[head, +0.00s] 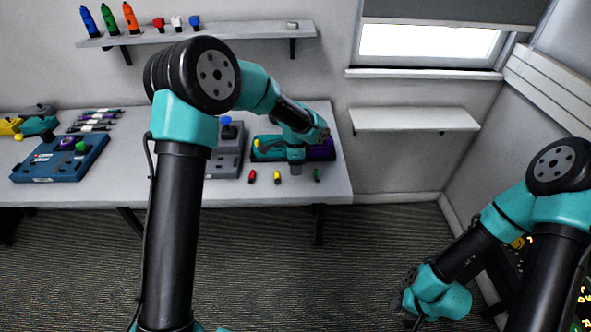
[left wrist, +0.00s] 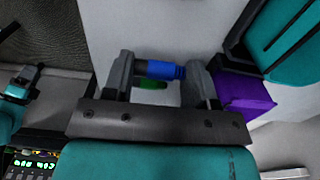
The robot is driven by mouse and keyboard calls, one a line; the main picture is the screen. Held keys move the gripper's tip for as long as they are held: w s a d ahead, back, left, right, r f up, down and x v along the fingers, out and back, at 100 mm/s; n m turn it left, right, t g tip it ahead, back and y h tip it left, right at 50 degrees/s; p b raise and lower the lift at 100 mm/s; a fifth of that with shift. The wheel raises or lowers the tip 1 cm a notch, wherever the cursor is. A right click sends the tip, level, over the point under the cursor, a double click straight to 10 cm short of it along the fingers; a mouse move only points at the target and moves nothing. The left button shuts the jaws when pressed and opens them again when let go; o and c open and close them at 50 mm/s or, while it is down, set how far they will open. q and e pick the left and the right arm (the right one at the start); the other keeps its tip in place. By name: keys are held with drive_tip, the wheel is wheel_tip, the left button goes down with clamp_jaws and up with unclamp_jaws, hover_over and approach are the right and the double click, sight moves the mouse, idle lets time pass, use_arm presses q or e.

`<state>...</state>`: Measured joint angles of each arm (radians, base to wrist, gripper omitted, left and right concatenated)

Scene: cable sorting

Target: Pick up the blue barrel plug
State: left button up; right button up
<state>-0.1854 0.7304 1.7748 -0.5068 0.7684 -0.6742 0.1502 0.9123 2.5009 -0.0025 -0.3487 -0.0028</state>
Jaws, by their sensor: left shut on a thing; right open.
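The blue barrel plug (left wrist: 163,70) lies between the two fingers of my left gripper (left wrist: 160,78) in the left wrist view. The fingers are shut on it, and a green plug (left wrist: 152,85) shows just beyond it. In the head view my left gripper (head: 296,168) points down at the front of the table (head: 225,190), and the held plug is hidden there. Red (head: 252,176), yellow (head: 278,177) and green (head: 317,175) plugs lie on the table around it. My right gripper (head: 408,302) is open, low over the floor at the right.
A purple bin (head: 323,150) stands right behind my left gripper and shows close by in the left wrist view (left wrist: 243,90). A grey device (head: 225,160) and a blue device (head: 60,165) stand further left. A shelf (head: 240,33) hangs above.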

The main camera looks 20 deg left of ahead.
use_arm(q)
drive_tip(key=s+d+r, duration=0.1)
drive_tip(key=s+d, duration=0.3)
drive_tip(key=s, duration=1.1)
drive_tip(key=shift+s+d+r, duration=0.15)
drive_tip(key=shift+s+d, duration=0.05)
